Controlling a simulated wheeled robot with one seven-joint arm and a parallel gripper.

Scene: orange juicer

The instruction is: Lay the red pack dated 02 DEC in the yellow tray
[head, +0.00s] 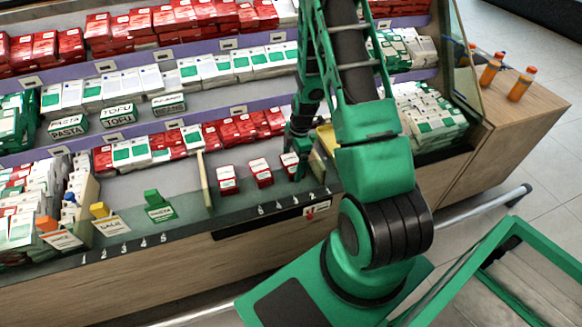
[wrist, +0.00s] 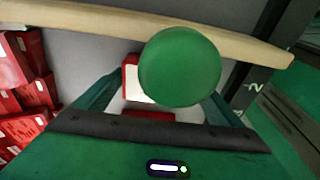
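Three small red packs with white labels stand along the front ledge: a left one (head: 227,180), a middle one (head: 260,173) and a right one (head: 289,162). Their dates are too small to read. My gripper (head: 298,168) points down at the right pack and partly hides it. In the wrist view, a red pack with a white label (wrist: 131,84) lies between my spread fingers, partly covered by a green round shape (wrist: 180,66). I see no clear grip on it. A yellow tray (head: 326,139) is just right of my gripper, mostly hidden by my arm.
A pale wooden divider (head: 204,180) stands left of the three packs. Shelves behind hold rows of red and green-white packs. A glass panel (head: 455,50) closes the right end. Orange bottles (head: 521,84) stand on the wooden counter (head: 520,125). The ledge between the packs is clear.

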